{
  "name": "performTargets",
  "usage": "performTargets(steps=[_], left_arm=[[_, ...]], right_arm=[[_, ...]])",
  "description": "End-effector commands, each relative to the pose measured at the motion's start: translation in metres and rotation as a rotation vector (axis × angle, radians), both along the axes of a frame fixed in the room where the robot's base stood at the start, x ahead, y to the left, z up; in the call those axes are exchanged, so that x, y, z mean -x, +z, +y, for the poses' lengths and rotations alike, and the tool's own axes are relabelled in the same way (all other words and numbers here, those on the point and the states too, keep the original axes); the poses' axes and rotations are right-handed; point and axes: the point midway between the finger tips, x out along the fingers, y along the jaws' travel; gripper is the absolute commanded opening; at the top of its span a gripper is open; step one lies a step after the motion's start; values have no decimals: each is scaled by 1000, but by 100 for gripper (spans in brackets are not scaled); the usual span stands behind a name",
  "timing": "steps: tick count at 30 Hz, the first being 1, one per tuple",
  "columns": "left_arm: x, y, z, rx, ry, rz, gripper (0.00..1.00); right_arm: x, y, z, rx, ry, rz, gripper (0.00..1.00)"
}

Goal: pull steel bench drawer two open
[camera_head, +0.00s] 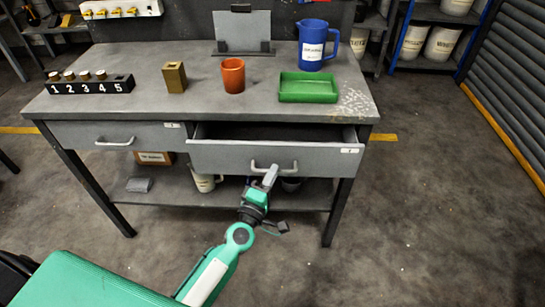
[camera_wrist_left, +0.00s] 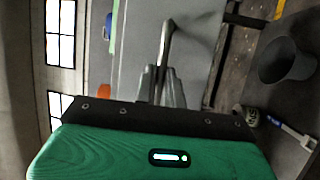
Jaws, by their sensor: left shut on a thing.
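The steel bench (camera_head: 210,105) has two drawers under its top. The right drawer, with a small label marked 2 (camera_head: 275,157), stands partly open, and its dark inside shows behind the front. The left drawer (camera_head: 110,135) is shut. My left gripper (camera_head: 267,178) is at the drawer two handle (camera_head: 287,170), shut on it. In the left wrist view the fingers (camera_wrist_left: 162,82) close on the pale handle bar (camera_wrist_left: 166,45) in front of the grey drawer front. My right gripper is not in view.
On the bench top are a numbered black rack (camera_head: 90,86), a brown block (camera_head: 175,77), an orange cup (camera_head: 233,75), a green tray (camera_head: 308,88) and a blue pitcher (camera_head: 313,47). A lower shelf (camera_head: 230,197) holds mugs and a box. Floor to the right is clear.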

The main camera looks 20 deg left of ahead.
Motion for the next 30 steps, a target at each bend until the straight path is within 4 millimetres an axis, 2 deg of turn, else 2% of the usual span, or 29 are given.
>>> performTargets(steps=[1,6,12,19,30], left_arm=[[16,-1,-5,0,-3,5,0],[60,-2,-17,0,-2,5,0],[96,-1,-28,0,-2,4,0],[115,-1,-33,0,-1,2,0],[116,-1,-33,0,-1,1,0]], right_arm=[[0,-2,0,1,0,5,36],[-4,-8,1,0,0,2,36],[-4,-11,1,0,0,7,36],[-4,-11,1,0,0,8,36],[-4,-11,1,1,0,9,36]])
